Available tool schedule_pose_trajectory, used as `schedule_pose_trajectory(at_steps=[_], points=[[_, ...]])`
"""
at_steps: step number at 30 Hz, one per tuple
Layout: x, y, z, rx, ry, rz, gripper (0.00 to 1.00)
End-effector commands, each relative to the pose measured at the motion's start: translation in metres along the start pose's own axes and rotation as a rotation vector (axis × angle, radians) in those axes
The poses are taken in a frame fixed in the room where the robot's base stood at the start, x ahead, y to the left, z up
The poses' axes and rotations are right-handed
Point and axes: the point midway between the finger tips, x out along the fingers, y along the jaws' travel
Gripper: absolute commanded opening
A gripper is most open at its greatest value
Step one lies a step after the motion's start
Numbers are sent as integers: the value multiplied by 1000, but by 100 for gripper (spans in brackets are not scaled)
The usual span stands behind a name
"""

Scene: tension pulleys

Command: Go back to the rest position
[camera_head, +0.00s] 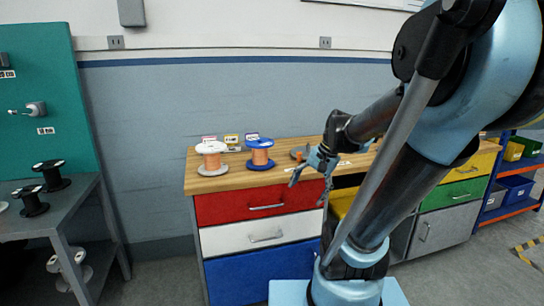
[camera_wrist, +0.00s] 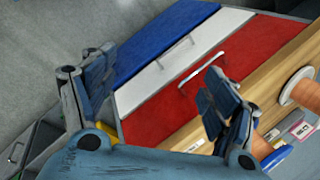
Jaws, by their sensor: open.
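My gripper (camera_head: 309,181) is open and empty in the head view, in front of the wooden bench top, near its front edge. In the wrist view, the two fingers of my gripper (camera_wrist: 155,95) stand wide apart with nothing between them. Behind them are the red drawer (camera_wrist: 224,62), the white drawer (camera_wrist: 182,58) and the blue drawer (camera_wrist: 150,38) of the bench. My arm reaches in from the right in the head view and hides part of the bench.
A white spool (camera_head: 211,148) and a blue spool (camera_head: 260,143), both with copper-coloured wire, stand on the wooden bench top (camera_head: 225,182). Black spools (camera_head: 52,176) stand on a grey table (camera_head: 75,200) at the left. Shelving with bins (camera_head: 515,188) stands at the far right.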

Motion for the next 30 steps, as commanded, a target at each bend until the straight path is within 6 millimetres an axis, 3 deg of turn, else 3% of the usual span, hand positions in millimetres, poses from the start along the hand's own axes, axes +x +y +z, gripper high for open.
schedule_pose_trajectory(at_steps=[6, 15, 21, 30], points=[[8, 48, 24, -207, 67, 110, 79], [20, 107, 44, -473, 128, 265, 79], [24, 126, 48, -562, 140, 319, 79], [25, 128, 48, -575, 142, 328, 79]])
